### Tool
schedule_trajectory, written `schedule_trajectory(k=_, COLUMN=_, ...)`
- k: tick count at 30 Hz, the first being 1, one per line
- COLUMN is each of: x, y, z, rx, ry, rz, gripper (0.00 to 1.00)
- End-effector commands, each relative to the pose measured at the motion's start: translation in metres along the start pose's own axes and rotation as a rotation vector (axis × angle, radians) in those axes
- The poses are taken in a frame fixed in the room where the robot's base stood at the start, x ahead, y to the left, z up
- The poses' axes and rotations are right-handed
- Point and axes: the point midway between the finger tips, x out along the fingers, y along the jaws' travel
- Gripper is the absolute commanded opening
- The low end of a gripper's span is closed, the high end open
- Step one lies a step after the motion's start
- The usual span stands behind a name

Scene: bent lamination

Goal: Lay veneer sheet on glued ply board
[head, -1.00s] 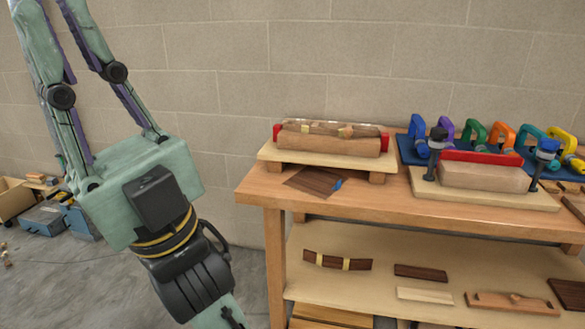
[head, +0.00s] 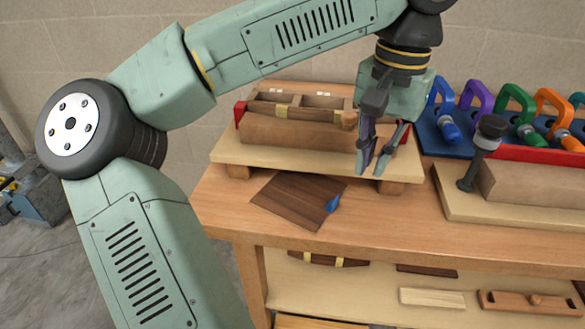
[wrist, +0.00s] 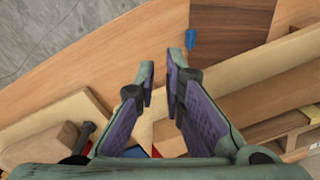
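A dark brown veneer sheet (head: 296,197) lies flat on the bench top, with a blue tab (head: 333,204) at its right edge. It also shows at the top of the wrist view (wrist: 232,22). Behind it, a curved wooden form (head: 290,132) with a red end piece stands on a pale raised base board (head: 225,150). A brown curved strip with yellow bands (head: 300,113) rests on the form; I cannot tell whether it carries glue. My gripper (head: 373,172) points down, empty, in front of the form's right end, right of the sheet. Its fingertips (wrist: 160,73) are apart.
The lower shelf (head: 370,290) holds wooden pieces. The bench front edge is clear.

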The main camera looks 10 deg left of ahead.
Motion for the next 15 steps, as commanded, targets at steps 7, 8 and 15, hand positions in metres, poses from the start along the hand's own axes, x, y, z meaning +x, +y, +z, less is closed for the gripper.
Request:
schedule_trajectory(k=7, x=0.019, y=-0.027, z=0.008, rx=0.032, ry=-0.074, rz=-0.101, gripper=0.10)
schedule_trajectory(k=8, x=0.025, y=-0.027, z=0.009, rx=0.032, ry=-0.073, rz=-0.101, gripper=0.10)
schedule_trajectory(k=15, x=0.053, y=-0.029, z=0.011, rx=0.030, ry=-0.071, rz=-0.100, gripper=0.10)
